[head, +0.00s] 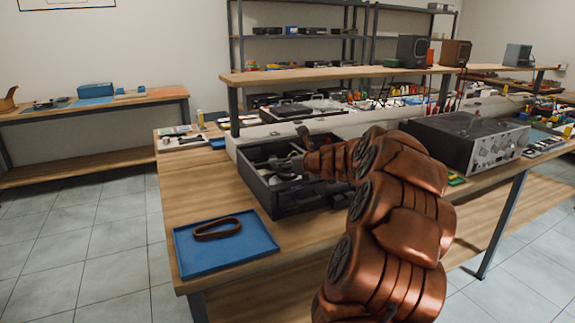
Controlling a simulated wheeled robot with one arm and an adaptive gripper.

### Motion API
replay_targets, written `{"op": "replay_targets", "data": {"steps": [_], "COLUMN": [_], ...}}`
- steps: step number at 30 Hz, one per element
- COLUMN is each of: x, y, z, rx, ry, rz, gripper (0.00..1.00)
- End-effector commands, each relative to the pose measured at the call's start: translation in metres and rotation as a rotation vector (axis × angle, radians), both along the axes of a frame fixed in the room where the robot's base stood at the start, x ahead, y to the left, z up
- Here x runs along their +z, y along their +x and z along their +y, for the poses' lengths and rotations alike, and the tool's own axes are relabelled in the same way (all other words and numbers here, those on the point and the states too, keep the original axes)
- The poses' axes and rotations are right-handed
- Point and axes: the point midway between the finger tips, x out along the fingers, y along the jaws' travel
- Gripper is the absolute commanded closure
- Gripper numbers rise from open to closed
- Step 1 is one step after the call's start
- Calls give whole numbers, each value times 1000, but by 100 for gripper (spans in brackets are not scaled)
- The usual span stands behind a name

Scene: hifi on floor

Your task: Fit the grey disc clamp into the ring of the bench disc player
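A dark open-topped unit (258,192), which looks like the bench disc player, stands on the wooden bench in the middle of the head view. My copper-coloured arm reaches in from the lower right. My gripper (284,168) is over or inside the unit's open top, small and dark against its interior. I cannot tell whether its fingers are open or shut, or whether they hold anything. I cannot make out the grey disc clamp or the ring. My arm covers the unit's right end.
A blue tray (188,262) with a brown loop (217,229) lies at the bench's front left corner. A black amplifier-like box (460,142) stands to the right of my arm. A raised shelf (330,73) with uprights runs behind. Bare wood (190,195) lies left of the unit.

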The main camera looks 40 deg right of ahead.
Motion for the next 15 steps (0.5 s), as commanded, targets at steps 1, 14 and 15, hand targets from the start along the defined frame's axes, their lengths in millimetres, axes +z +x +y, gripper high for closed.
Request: {"op": "replay_targets", "data": {"steps": [1,14,15], "x": [-1,-6,-6], "y": [0,0,0], "z": [0,1,1], "rx": [0,1,1], "ry": [0,0,0], "rz": [0,0,0], "gripper": [71,71,71]}}
